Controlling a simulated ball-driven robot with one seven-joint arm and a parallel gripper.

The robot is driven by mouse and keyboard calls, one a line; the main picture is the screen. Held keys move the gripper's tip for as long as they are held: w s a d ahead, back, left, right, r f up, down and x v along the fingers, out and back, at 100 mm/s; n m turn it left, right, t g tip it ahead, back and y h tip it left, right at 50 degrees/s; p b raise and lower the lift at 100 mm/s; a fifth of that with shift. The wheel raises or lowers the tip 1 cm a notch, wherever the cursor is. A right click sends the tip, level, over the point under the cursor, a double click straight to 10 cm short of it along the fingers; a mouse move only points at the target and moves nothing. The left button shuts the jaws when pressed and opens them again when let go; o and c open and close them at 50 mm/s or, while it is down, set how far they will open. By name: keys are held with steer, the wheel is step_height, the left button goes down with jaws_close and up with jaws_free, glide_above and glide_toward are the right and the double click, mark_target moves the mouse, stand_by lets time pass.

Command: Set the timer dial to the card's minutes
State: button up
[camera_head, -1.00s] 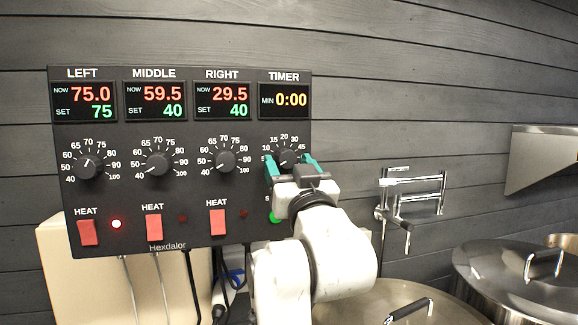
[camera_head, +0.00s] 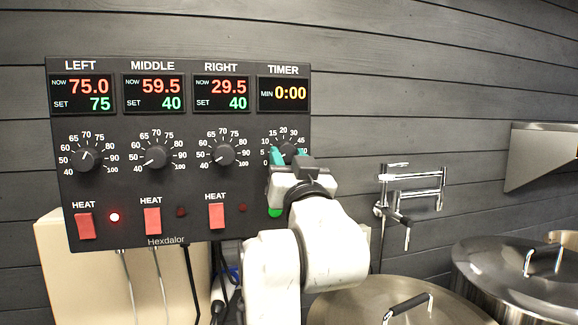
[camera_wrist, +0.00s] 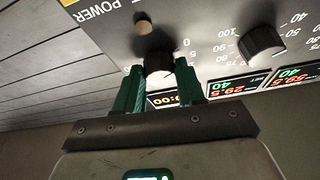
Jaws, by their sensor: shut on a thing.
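The black timer dial (camera_head: 287,149) sits on the dark control panel (camera_head: 110,235), under the timer display (camera_head: 284,94), which reads 0:00 minutes. My gripper (camera_head: 289,156) has its green fingers shut on the dial, one on each side. The wrist view also shows the dial (camera_wrist: 158,62) between the fingers of my gripper (camera_wrist: 160,77). The dial's pointer and part of its scale are hidden. I see no card in either view.
The left (camera_head: 87,158), middle (camera_head: 153,157) and right (camera_head: 221,154) dials stand beside the timer. Red heat switches line the panel below. A green button (camera_head: 275,212) is partly hidden by my gripper. A tap (camera_head: 410,190) and lidded pots (camera_head: 480,265) stand to the right.

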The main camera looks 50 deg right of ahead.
steer(key=m+b, duration=0.1)
steer(key=m+g+h+b, duration=0.1)
steer(key=m, duration=0.1)
steer(key=m+g+h+b, duration=0.1)
steer(key=m, duration=0.1)
steer(key=shift+w+a+f, duration=0.1)
steer(key=shift+a+f, duration=0.1)
steer(key=shift+f, duration=0.05)
steer(key=m+g+b, duration=0.1)
steer(key=m+b, duration=0.1)
steer(key=m, duration=0.1)
steer(key=m+g+h+b, duration=0.1)
steer(key=m+b, duration=0.1)
steer(key=m, duration=0.1)
steer(key=shift+w+a+r+g, duration=0.1)
steer(key=shift+r+g, duration=0.1)
steer(key=shift+g, duration=0.1)
steer(key=m, duration=0.1)
steer(key=m+g, duration=0.1)
steer(key=m, duration=0.1)
steer(key=m+g+b, duration=0.1)
steer(key=m, duration=0.1)
steer(key=shift+a+r, duration=0.1)
steer(key=shift+r, duration=0.2)
steer(key=m, duration=0.2)
steer(key=m+g+y, duration=0.1)
steer(key=m, duration=0.1)
steer(key=shift+r+m+g, duration=0.2)
steer(key=shift+m+g, duration=0.1)
steer(key=o, duration=1)
